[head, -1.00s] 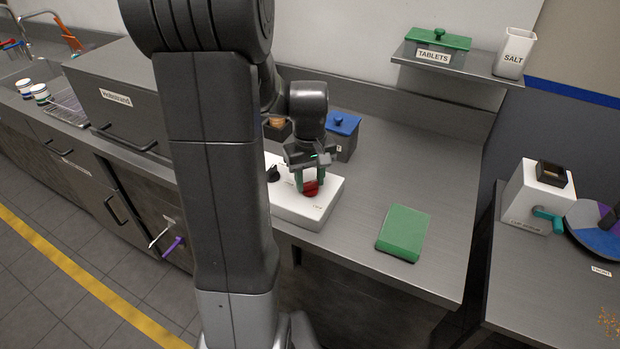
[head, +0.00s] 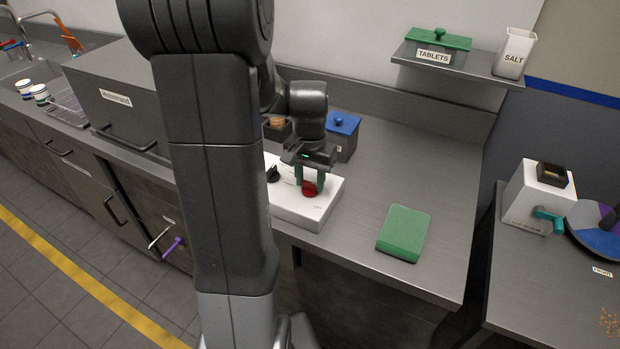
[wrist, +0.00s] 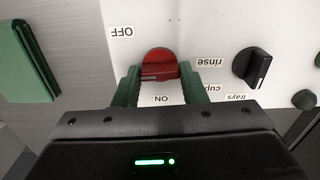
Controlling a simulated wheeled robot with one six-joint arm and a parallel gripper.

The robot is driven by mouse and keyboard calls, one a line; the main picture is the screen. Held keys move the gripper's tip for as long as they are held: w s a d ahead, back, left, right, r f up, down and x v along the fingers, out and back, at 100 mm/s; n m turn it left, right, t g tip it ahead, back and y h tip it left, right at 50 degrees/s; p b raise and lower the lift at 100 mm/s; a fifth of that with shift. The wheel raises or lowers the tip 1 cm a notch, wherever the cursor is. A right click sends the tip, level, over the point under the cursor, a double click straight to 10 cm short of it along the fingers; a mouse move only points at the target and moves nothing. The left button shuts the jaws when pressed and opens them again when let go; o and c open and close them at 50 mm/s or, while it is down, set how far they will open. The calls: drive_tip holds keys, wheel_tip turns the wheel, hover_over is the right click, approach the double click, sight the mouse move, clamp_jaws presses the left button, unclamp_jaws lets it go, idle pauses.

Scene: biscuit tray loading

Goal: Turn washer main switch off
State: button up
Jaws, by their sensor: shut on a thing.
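The washer main switch is a red knob (head: 310,189) on a white control box (head: 292,208), and it also shows in the wrist view (wrist: 160,62). My gripper (head: 309,184) points down at it, with its green fingers shut on the knob's two sides. In the wrist view, an OFF label (wrist: 121,31) lies up and left of the knob. An ON label (wrist: 163,99) lies below it, between the fingers. Both labels appear upside down there. The fingers hide part of the knob's sides, and I cannot tell clearly which label it points at.
A black selector knob (wrist: 258,65) stands on the same box beside the rinse label. A blue-lidded container (head: 343,134) stands behind my gripper. The counter right of it is clear.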

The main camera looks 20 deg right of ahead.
sight(310, 182)
drive_tip(key=shift+m, duration=0.4)
drive_tip(key=o, duration=1)
drive_tip(key=shift+r, duration=0.15)
wheel_tip(310, 182, up, 14)
drive_tip(key=shift+f, duration=0.2)
wheel_tip(310, 182, down, 14)
drive_tip(key=shift+r, duration=0.1)
idle(0.6)
